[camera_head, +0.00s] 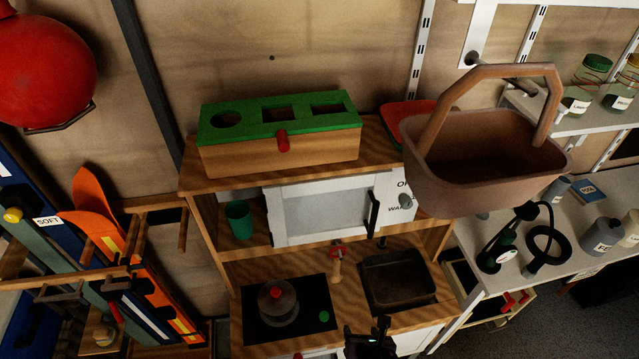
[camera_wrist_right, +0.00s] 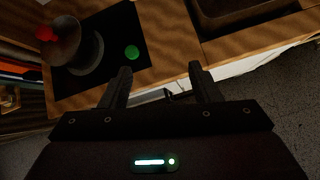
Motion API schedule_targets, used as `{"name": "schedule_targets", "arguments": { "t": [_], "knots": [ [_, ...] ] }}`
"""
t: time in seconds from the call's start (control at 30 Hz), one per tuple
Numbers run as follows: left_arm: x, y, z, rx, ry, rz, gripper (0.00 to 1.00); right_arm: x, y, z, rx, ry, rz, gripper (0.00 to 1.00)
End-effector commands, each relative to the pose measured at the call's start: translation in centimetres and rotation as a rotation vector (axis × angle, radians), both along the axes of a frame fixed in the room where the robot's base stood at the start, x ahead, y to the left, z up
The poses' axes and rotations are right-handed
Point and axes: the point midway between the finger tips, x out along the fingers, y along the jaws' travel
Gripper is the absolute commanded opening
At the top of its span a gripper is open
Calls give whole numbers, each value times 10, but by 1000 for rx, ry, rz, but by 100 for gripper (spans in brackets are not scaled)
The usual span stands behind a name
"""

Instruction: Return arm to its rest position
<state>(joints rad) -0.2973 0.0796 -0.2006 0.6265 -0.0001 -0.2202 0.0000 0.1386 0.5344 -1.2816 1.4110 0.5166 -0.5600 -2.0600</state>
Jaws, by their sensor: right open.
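My right gripper (camera_head: 370,340) shows at the bottom edge of the head view, in front of the toy kitchen's counter. In the right wrist view its two fingers (camera_wrist_right: 160,88) are apart with nothing between them, near the counter's front edge. My left gripper is not in view. The toy kitchen (camera_head: 350,290) has a white-framed tilt door (camera_head: 320,210) with a dark handle (camera_head: 373,214). The door appears closed or nearly so; I cannot tell exactly. The right gripper is below the door and apart from it.
A pot (camera_head: 277,303) stands on the black hob (camera_head: 255,325), left of the gripper. A sink (camera_head: 398,281) is to its right. A green cup (camera_head: 238,219) stands on the shelf. A basket (camera_head: 470,185) hangs at upper right. Floor (camera_wrist_right: 290,95) shows beyond the counter edge.

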Motion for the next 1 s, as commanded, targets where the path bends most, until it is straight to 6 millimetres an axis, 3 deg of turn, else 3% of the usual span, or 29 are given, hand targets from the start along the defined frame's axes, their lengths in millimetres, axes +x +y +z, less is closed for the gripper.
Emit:
{"name": "schedule_targets", "arguments": {
  "t": [0.27, 0.37, 0.47, 0.57, 0.73, 0.9, 1.0],
  "knots": [
    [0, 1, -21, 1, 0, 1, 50, 6, -26, -54, 226, 78, -332, 57],
    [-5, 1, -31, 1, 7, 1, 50, 3, -42, -83, 343, 119, -517, 57],
    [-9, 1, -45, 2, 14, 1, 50, -13, -65, -126, 494, 177, -777, 57],
    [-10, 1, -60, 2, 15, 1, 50, -48, -91, -179, 670, 245, -1117, 57],
    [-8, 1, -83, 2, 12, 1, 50, -143, -122, -259, 929, 327, -1743, 57],
    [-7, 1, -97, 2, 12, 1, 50, -237, -128, -305, 1079, 337, -2251, 57],
    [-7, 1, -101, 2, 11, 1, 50, -274, -126, -317, 1123, 322, -2446, 57]
  ]
}}
